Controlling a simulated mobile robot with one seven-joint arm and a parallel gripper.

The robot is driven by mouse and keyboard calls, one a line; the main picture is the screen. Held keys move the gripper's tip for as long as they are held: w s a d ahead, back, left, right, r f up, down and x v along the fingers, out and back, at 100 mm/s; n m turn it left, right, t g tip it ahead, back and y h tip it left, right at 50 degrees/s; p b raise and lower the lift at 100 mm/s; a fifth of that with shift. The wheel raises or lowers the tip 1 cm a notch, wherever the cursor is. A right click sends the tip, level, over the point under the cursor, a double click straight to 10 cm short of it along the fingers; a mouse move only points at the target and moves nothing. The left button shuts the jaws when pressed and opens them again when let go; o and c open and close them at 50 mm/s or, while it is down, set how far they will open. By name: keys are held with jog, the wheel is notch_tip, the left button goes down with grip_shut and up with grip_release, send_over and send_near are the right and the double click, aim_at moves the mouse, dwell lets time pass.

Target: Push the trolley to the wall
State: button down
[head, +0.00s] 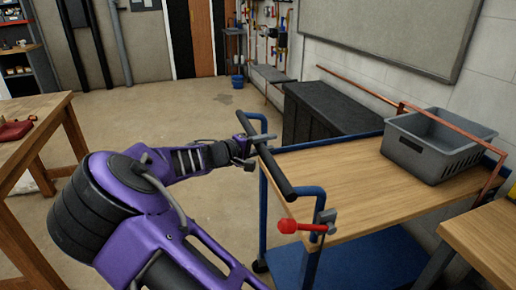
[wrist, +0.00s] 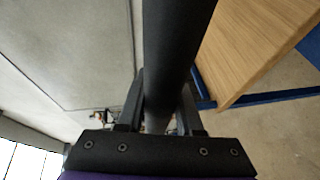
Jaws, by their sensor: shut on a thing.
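The trolley (head: 335,190) stands at the right of the head view, with a wooden top, blue tube frame and blue lower shelf. Its black handle bar (head: 272,170) runs along the near-left end. My gripper (head: 247,150) is shut on this bar near its far end. In the wrist view the bar (wrist: 172,50) passes between the two fingers (wrist: 160,115). A red-knobbed lever (head: 290,226) sits at the bar's near end. A grey crate (head: 425,160) is on the trolley top. The pale block wall (head: 490,95) is at the right, beyond the trolley. Most wheels are hidden.
A black chest (head: 325,110) stands just beyond the trolley. Copper pipe (head: 360,87) runs along the wall and past the crate. A wooden bench corner (head: 485,240) is close at lower right. Another bench (head: 30,130) stands left. The floor (head: 165,115) between is clear.

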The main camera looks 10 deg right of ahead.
jog(key=d, duration=0.2)
jog(key=d+b, duration=0.1)
jog(key=d, duration=0.1)
jog(key=w+d, duration=0.1)
jog(key=shift+d, duration=0.4)
jog(key=c, duration=0.6)
grip_release()
jog(key=shift+d, duration=0.15)
jog(key=p+v, duration=0.1)
jog(key=v, duration=1.6)
jog(key=shift+a+r, duration=0.1)
jog(key=shift+a, duration=0.2)
jog(key=shift+s, duration=0.1)
